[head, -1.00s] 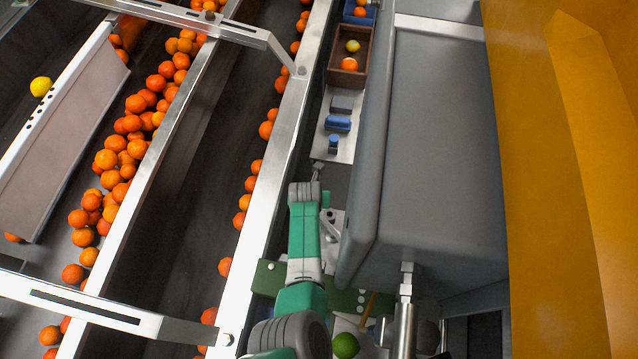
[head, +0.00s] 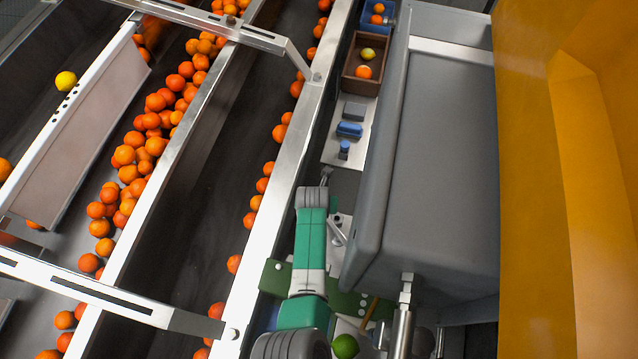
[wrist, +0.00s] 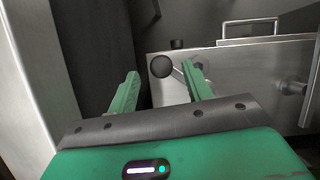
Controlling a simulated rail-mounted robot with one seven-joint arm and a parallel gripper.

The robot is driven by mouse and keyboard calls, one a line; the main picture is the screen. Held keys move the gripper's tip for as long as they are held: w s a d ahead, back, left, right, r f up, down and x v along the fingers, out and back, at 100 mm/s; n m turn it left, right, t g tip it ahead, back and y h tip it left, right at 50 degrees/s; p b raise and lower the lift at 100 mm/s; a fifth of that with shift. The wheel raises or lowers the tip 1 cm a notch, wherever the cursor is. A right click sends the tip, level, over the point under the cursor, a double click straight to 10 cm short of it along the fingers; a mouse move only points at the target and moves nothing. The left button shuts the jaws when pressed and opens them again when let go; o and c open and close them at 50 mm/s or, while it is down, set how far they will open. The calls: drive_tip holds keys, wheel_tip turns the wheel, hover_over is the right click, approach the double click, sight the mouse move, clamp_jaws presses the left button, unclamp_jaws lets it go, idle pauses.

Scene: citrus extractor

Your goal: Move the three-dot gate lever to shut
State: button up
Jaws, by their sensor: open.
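In the wrist view a lever with a round black knob (wrist: 161,67) is ahead, between the fingers of my gripper (wrist: 161,72). Its thin rod runs down to the right behind the right finger. The fingers are apart, and I see no clear contact with the knob. No dot marks can be read near it. In the head view my green arm reaches over the narrow strip beside the grey housing and hides my gripper. A metal lever (head: 337,232) shows just right of the arm. A green plate (head: 273,279) with white dots lies partly under the arm.
A steel panel (wrist: 240,68) with a handle (wrist: 250,30) stands behind the knob. The large grey housing (head: 440,170) closes in the right side. The conveyor rail (head: 262,235) and oranges are left. A brown box (head: 348,80) with fruit and blue pieces (head: 349,130) are farther up.

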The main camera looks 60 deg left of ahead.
drive_tip(key=shift+p+v, duration=0.7)
drive_tip(key=shift+v, duration=1.2)
